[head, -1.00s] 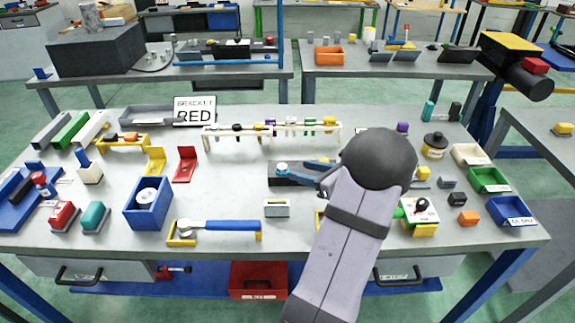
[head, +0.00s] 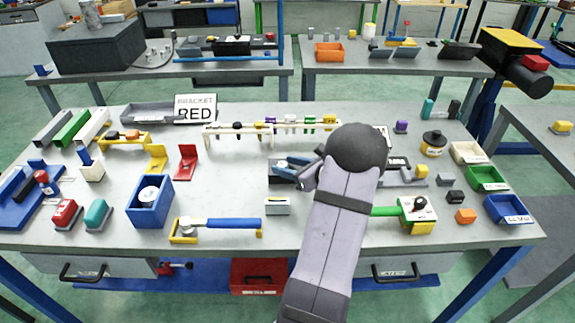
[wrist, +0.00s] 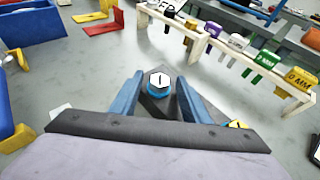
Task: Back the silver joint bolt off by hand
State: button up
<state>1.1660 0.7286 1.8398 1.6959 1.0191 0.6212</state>
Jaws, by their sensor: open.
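The silver joint bolt (wrist: 159,79) has a pale hex head with a dark mark and a blue ring under it. It stands on a dark block (head: 275,179) in the middle of the bench. My gripper (wrist: 160,86) is open, with one blue finger on each side of the bolt in the wrist view. A gap shows between each finger and the bolt head. In the head view my gripper (head: 289,167) is over the block and mostly hides the bolt. I cannot tell the exact height of the fingertips.
A pale rack (head: 240,140) with several coloured pieces stands behind the block. A small grey box (head: 277,207) sits in front of it, and a blue-handled tool (head: 233,224) lies front left. A red bracket (head: 187,161) is to the left. Bare bench lies between these.

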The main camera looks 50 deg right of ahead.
jog(key=c, duration=1.1)
jog(key=shift+o, duration=0.2)
jog(key=shift+d, duration=0.1)
jog(key=shift+d+n+g+y, duration=0.2)
jog(key=shift+n+y, duration=0.7)
jog(key=shift+y, duration=0.15)
jog(key=shift+d+n+g+y, duration=0.15)
jog(key=shift+n+g+y, duration=0.05)
jog(key=shift+n+y, duration=0.8)
jog(key=shift+w+d+f+n+g+y+b, duration=0.1)
jog(key=shift+n+g+y+b, duration=0.25)
jog(key=shift+n+y, duration=0.4)
jog(key=shift+w+d+n+g+y+b, duration=0.1)
jog(key=shift+n+g+y+b, duration=0.25)
jog(key=shift+n+y, duration=0.35)
jog(key=shift+n+g+y+b, duration=0.4)
jog(key=shift+n+y, duration=0.15)
jog(key=shift+y, duration=0.15)
jog(key=o, duration=1.1)
jog(key=shift+c, duration=0.2)
